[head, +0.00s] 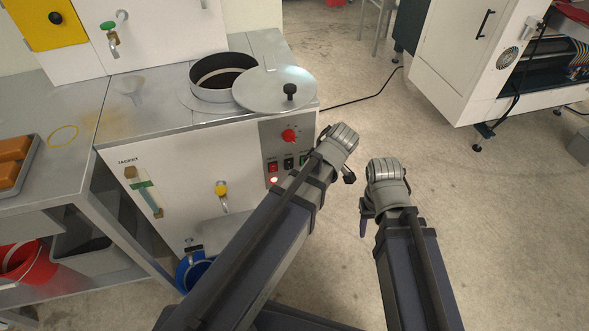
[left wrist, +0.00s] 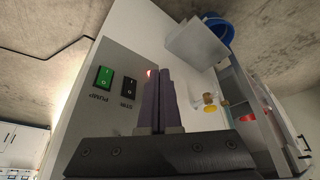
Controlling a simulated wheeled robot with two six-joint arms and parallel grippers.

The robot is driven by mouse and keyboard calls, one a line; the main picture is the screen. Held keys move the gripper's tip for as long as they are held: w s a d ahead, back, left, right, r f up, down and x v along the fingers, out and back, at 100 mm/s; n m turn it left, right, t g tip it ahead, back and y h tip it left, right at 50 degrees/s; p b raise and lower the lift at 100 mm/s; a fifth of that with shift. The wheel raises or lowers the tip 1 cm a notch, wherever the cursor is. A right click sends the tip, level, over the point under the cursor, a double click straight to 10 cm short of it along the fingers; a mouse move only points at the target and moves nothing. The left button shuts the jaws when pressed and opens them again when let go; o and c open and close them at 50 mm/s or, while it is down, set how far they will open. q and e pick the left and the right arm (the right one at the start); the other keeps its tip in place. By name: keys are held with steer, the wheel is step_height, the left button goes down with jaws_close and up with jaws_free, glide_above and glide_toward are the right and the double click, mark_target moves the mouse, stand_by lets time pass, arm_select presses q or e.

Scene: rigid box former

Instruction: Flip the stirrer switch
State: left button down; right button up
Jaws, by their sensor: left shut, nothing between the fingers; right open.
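The stirrer switch, a black rocker labelled STIR, shows upside down in the left wrist view (left wrist: 129,91). In the head view it is the small black switch (head: 289,162) on the grey control panel, between a red and a green switch. Which way it is tipped I cannot tell. My left gripper (left wrist: 160,88) is shut and empty, its fingers in front of the panel just beside the black switch; contact cannot be told. In the head view my left wrist and arm mostly hide its fingers. My right gripper (head: 364,222) is open, pointing down over the floor, away from the panel.
A green PUMP switch (left wrist: 103,79) is beside the black one. A red knob (head: 289,135) is above the switches. A round lid (head: 262,92) lies partly over the pot opening on top. A yellow-handled tap (head: 221,188) projects from the front.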

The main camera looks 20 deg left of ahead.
mark_target(289, 165)
arm_select(q)
steer(key=n, duration=0.2)
steer(key=w+d+r+n+y, duration=0.1)
steer(key=n, duration=0.2)
steer(key=w+d+r+n+y, duration=0.1)
steer(key=n, duration=0.2)
steer(key=shift+w+r+t, duration=0.1)
steer(key=shift+t, duration=0.3)
steer(key=w+a+f+b, duration=0.5)
steer(key=a+f+b, duration=0.2)
steer(key=f+b, duration=0.1)
steer(key=shift+a+f+b, duration=0.35)
